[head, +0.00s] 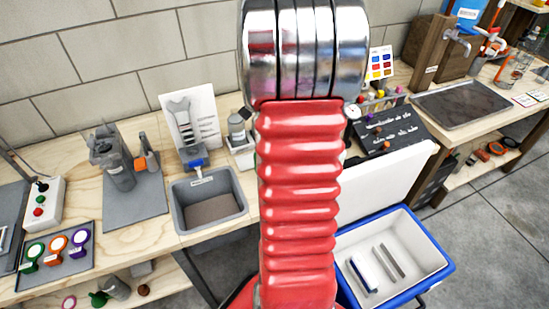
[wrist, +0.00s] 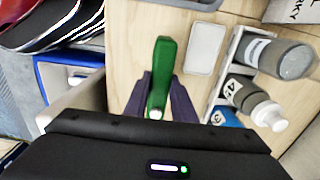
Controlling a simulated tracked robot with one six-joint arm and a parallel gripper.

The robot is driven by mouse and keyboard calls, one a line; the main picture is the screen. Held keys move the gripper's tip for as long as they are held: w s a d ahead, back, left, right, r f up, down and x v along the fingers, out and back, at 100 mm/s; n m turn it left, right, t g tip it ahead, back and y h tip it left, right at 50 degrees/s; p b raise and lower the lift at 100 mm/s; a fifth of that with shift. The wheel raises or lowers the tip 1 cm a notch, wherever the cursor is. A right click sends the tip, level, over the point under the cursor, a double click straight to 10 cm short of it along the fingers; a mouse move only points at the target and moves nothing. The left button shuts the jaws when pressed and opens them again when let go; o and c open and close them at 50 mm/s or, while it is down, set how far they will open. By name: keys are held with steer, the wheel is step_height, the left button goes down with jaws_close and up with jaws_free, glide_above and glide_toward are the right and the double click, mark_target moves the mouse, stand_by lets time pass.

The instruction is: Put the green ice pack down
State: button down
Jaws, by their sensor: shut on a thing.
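The green ice pack (wrist: 161,65) is a slim, upright-looking green piece in the wrist view, seen end-on. My gripper (wrist: 160,92) is shut on it, with dark fingers on both sides. It is over or near a light wooden surface (wrist: 130,45); I cannot tell whether the pack touches it. A flat pale slab (wrist: 205,48) lies just right of the pack.
An open cooler with a blue rim (head: 447,268) stands on the floor at right, with several slabs inside. In the wrist view a white rack (wrist: 222,70) with grey bottles (wrist: 285,58) stands at right. The workbench (head: 150,240) holds a grey bin (head: 240,210).

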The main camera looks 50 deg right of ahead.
steer(key=shift+f, duration=1.85)
steer(key=shift+f, duration=0.1)
steer(key=c, duration=1.5)
jaws_free()
step_height(320, 180, up, 12)
steer(key=shift+r, duration=0.1)
